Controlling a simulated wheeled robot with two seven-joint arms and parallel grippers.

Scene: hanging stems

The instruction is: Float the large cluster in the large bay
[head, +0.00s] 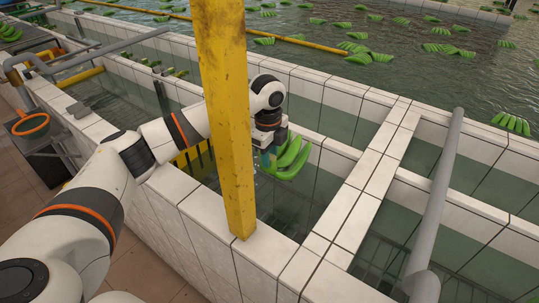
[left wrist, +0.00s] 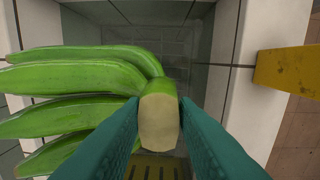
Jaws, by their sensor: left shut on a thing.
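A cluster of several green bananas (head: 291,158) hangs from my left gripper (head: 266,152). In the left wrist view the cluster (left wrist: 85,90) fans out to the left. The teal fingers (left wrist: 160,122) are shut on its pale cut crown, one on each side. The cluster is over a white-tiled bay (head: 322,238) with dark water in it. Whether the fruit touches the water, I cannot tell. The yellow post hides part of this bay and of my left wrist. My right gripper is not in view.
A yellow post (head: 228,120) stands close in front of my left arm. Tiled walls (head: 372,172) part the bays. A grey pipe (head: 440,190) crosses the right side. Beyond is a large pool with many floating clusters (head: 371,54).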

